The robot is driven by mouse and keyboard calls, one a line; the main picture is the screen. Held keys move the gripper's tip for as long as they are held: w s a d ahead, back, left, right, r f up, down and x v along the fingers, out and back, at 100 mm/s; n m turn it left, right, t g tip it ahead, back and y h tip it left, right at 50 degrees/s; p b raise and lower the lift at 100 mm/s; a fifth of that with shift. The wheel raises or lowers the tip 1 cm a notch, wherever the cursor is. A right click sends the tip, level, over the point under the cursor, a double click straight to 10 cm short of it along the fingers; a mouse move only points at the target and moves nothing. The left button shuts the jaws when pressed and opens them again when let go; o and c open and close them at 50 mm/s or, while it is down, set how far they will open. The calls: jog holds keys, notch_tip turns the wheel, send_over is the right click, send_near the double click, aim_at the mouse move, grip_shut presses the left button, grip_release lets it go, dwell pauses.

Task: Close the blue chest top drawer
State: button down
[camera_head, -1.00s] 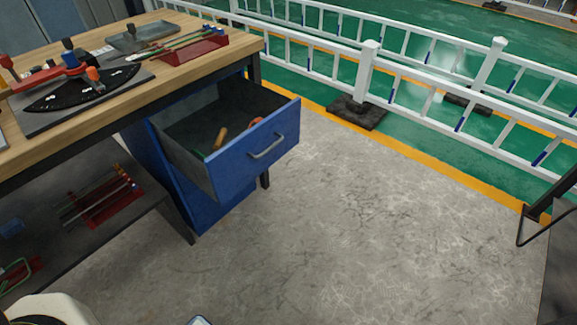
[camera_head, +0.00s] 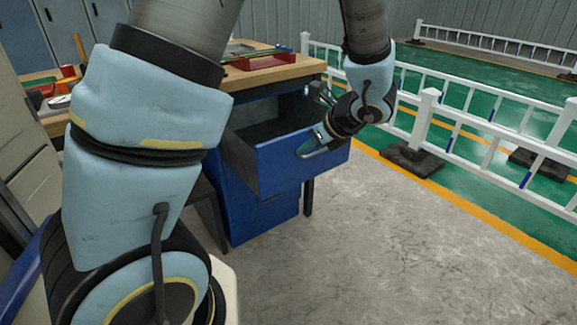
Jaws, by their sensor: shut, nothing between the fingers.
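The blue chest (camera_head: 268,222) stands under the wooden workbench. Its top drawer (camera_head: 277,170) is pulled well out, and the grey inside shows from above. The metal handle on the drawer's front is partly hidden by my gripper. My gripper (camera_head: 319,134) is shut and empty at the drawer front, close to the handle and the front's upper edge. I cannot tell whether it touches them. My arm hides part of the chest's left side and of the bench.
The workbench (camera_head: 290,72) carries a red tray (camera_head: 258,62) near its right end. White railings (camera_head: 428,112) with dark feet stand to the right, along a yellow line. The grey floor (camera_head: 385,240) in front of the drawer is clear.

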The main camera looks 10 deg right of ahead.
jog(key=d+m, duration=0.1)
jog(key=d, duration=0.1)
send_near(281, 156)
jog(key=shift+t, duration=0.3)
jog(key=f, duration=0.1)
jog(key=w+a+f, duration=0.1)
jog(key=f, duration=0.1)
jog(key=w+f, duration=0.1)
jog(key=shift+w+a+f+b, duration=0.1)
jog(key=shift+a+f+b, duration=0.15)
jog(key=shift+a+b, duration=0.1)
jog(key=shift+w+a+m, duration=0.2)
jog(key=shift+w+m, duration=0.1)
jog(key=shift+w, duration=0.2)
jog(key=w+a+p, duration=0.2)
jog(key=w+a, duration=0.3)
jog(key=w, duration=0.6)
jog(key=w+a+p, duration=0.1)
jog(key=w+a, duration=0.4)
jog(key=w, duration=0.6)
jog(key=shift+w+a+p, duration=0.25)
jog(key=shift+a+p, duration=0.1)
jog(key=shift+a, duration=0.05)
